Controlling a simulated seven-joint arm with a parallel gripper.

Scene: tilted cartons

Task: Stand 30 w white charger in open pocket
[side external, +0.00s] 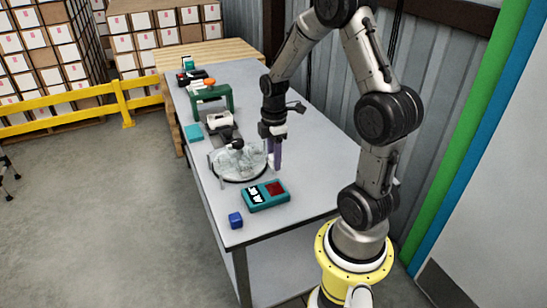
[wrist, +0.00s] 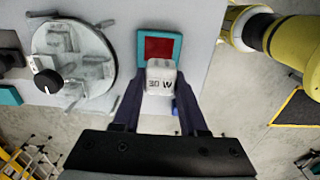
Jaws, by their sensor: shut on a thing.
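A white charger marked "30 W" (wrist: 160,78) is in my gripper (wrist: 160,110), between its two dark fingers, with the lettering facing the wrist camera. My gripper (side external: 274,158) also shows in the side view, above the table behind the teal carton; I cannot make out the charger there. The teal carton (side external: 265,204) lies near the table's front end, with a dark red square area and a black-and-white area on top. In the wrist view the teal carton (wrist: 144,46) shows its red area, and the charger covers its nearer part. The charger appears apart from the carton.
A round grey turntable with block-like fixtures (side external: 217,174) stands left of my gripper. A blue cube (side external: 236,220) sits near the front left edge. A teal block (side external: 193,132) and a green frame (side external: 228,104) stand farther back. Bare table lies right of the carton.

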